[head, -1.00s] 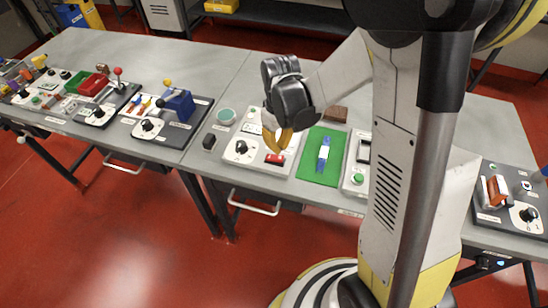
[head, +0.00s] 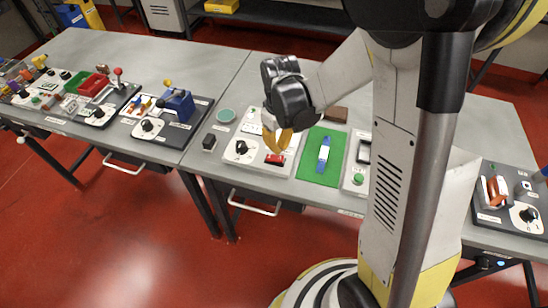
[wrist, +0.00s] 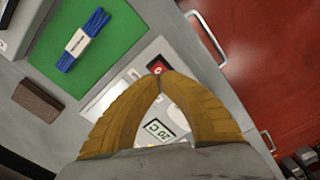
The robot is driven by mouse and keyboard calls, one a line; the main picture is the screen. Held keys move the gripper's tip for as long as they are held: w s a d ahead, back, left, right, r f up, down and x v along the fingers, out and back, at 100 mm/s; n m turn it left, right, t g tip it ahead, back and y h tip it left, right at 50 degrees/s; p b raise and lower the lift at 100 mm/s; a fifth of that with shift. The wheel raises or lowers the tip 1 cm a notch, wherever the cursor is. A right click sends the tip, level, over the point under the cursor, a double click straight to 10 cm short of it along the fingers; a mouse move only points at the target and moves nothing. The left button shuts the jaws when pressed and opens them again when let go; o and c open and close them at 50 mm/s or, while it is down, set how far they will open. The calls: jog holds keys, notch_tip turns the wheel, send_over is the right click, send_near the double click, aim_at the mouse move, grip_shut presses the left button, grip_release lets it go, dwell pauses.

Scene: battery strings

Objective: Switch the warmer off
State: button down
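The warmer's pale panel (head: 252,165) lies on the grey bench, with a red rocker switch (head: 275,159) near its front edge and a black knob (head: 241,148) to the left. In the wrist view the red switch (wrist: 157,68) shows right at my fingertips, partly covered by them. A small display reading about 20 C (wrist: 158,129) shows between the fingers. My gripper (head: 277,139) has yellow-brown fingers with the tips together and nothing between them. It points down just above the switch; I cannot tell whether it touches. The switch's on or off position is not clear.
A green mat (head: 309,170) with a blue bundle (head: 323,154) lies right of the panel. A brown block (head: 335,114) is behind it. A small black block (head: 209,141) and a round green pad (head: 226,115) are at the left. A drawer handle (head: 254,205) sticks out below the bench.

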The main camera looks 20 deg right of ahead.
aim_at(279, 158)
jog(key=shift+f+b, duration=2)
jog(key=shift+f, duration=0.25)
dwell(0.8)
jog(key=shift+r+p, duration=2.45)
jog(key=shift+r, duration=1.05)
